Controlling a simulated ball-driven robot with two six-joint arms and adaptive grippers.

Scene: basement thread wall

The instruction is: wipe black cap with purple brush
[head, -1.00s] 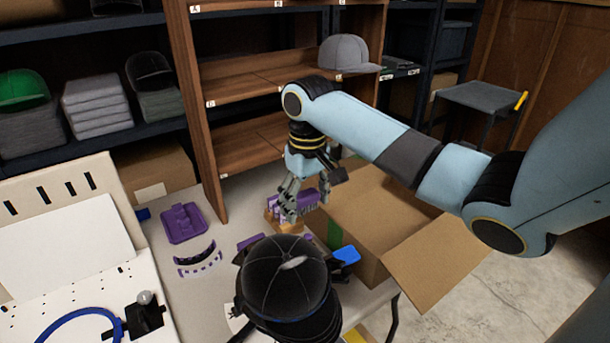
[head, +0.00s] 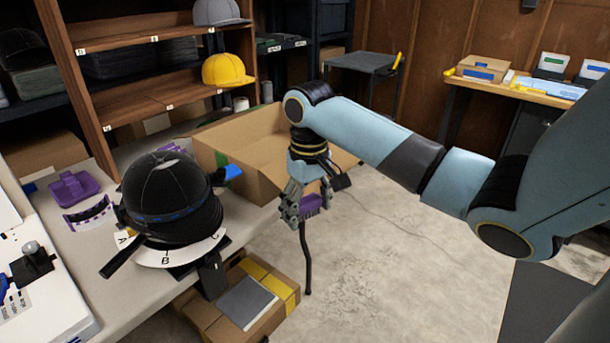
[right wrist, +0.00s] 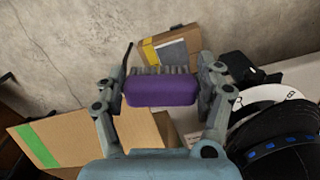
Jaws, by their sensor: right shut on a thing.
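The black cap (head: 163,187) sits on a dark round stand above a white lettered dial (head: 182,253) at the table's edge. A light mark shows on its crown. My right gripper (head: 306,207) is shut on the purple brush (head: 313,203), to the right of the cap and beyond the table edge, over the floor. In the right wrist view the brush (right wrist: 162,92) lies across between both fingers, with its grey bristles along its upper side; the cap (right wrist: 285,150) shows at lower right, apart from the brush. My left gripper is not in view.
An open cardboard box (head: 225,160) stands on the table behind the cap. A lower box (head: 285,287) sits on the floor below. Shelves with caps, including a yellow one (head: 229,69), stand behind.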

